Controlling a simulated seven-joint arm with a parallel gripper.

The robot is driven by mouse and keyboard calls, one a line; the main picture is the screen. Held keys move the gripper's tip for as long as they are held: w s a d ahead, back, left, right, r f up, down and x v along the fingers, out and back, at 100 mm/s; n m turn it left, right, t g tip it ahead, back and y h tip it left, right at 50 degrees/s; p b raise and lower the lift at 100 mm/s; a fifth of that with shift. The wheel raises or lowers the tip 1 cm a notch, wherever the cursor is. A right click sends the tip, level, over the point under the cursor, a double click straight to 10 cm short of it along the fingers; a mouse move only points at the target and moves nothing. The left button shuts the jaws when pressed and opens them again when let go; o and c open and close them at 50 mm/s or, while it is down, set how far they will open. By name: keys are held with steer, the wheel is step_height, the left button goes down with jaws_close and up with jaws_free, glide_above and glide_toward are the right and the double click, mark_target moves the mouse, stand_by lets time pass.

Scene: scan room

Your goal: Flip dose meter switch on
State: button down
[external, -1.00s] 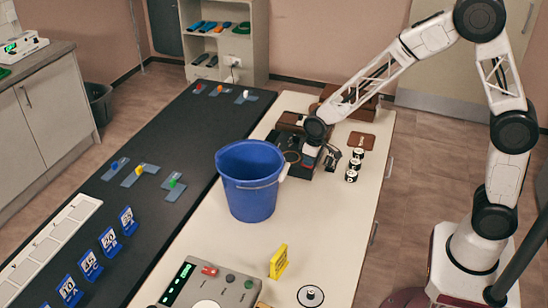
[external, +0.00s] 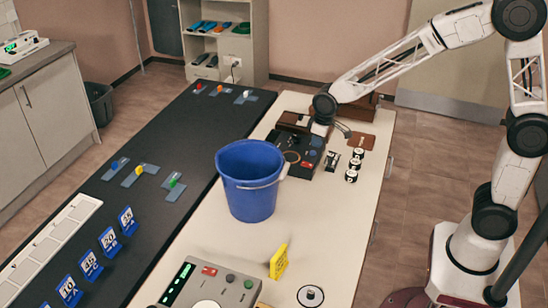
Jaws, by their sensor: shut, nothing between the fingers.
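No label that I can read marks the dose meter. A dark control box (external: 302,156) with small knobs or switches lies on the light table behind the blue bucket. A grey panel (external: 232,287) with a lit green display, a red switch and a round dial lies at the front of the table. The switch positions are too small to tell. My gripper (external: 319,131) is shut and empty at the back edge of the dark box, partly hidden by my wrist. I cannot tell whether it touches the box.
A blue bucket (external: 249,188) stands between the dark box and the grey panel. Several black-and-white cylinders (external: 352,175) and a brown pad (external: 361,140) are right of the box. A yellow sign (external: 279,262) stands near the front. The table's right front stretch is mostly clear.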

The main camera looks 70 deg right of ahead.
steer(key=shift+s+r, duration=0.25)
steer(key=shift+r, duration=0.4)
steer(key=shift+s+r, duration=0.2)
steer(key=shift+r, duration=0.4)
steer(key=shift+s+r, duration=0.25)
steer(key=shift+r, duration=0.4)
steer(key=shift+w+r+t, duration=0.45)
steer(key=shift+w+t, duration=0.1)
steer(key=shift+t, duration=0.55)
steer(key=shift+w+f, duration=0.1)
steer(key=shift+f, duration=0.05)
glide_toward(303, 163)
steer(key=x, duration=0.5)
steer(key=shift+w, duration=0.25)
steer(key=shift+x, duration=0.9)
steer(key=shift+s, duration=0.2)
